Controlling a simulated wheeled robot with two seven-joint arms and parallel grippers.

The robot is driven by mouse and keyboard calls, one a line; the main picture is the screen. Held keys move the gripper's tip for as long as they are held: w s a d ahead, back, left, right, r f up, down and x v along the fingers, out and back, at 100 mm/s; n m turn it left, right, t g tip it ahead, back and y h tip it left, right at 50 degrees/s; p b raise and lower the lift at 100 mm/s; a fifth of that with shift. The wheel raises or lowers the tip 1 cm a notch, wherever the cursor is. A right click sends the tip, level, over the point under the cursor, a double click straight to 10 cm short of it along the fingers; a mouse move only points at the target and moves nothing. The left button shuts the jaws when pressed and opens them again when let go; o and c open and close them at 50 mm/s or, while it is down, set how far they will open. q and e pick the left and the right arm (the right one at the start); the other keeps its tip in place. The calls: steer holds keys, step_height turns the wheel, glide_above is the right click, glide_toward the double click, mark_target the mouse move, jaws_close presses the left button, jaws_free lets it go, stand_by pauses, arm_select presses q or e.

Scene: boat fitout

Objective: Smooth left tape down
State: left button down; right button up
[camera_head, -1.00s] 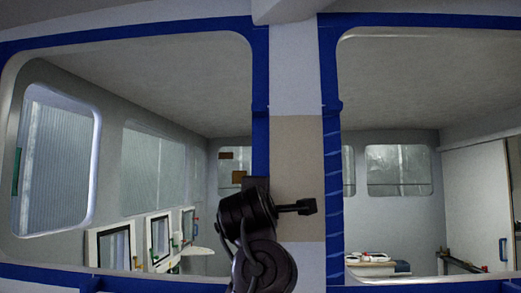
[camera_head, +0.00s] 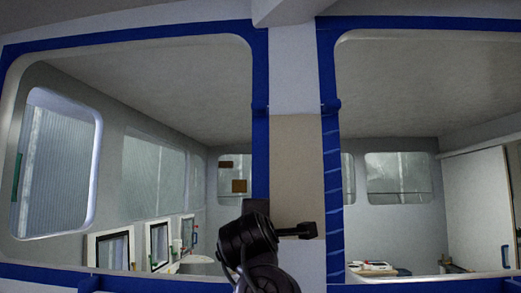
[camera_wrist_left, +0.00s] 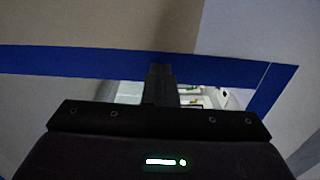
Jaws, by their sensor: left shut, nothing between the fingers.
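Blue tape runs around two window openings on either side of a pale post. The left strip (camera_head: 260,150) beside the post looks flat, with a small bump partway up. Its lower end is hidden behind my left arm. The right strip (camera_head: 332,180) shows several slanted creases. My left gripper (camera_head: 311,230) is shut and empty, its fingertips pointing right in front of the post's beige part, close to the right strip. I cannot tell whether they touch anything. In the left wrist view the closed fingers (camera_wrist_left: 161,72) overlap a blue tape band (camera_wrist_left: 80,60). My right gripper is not in view.
The post's beige patch (camera_head: 295,170) lies between the strips. Through the left opening I see white-framed panels (camera_head: 110,248) and brown squares (camera_head: 239,186) on the far wall. Through the right opening there is a small table (camera_head: 372,269) with items and a white door panel (camera_head: 475,205).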

arm_select(q)
steer(key=shift+f, duration=0.35)
steer(key=shift+a+f+b, duration=0.1)
steer(key=shift+f+b, duration=0.35)
steer(key=shift+f, duration=0.2)
steer(key=shift+s, duration=0.15)
step_height(320, 180, down, 3)
steer(key=shift+r+b, duration=0.15)
steer(key=shift+b, duration=0.5)
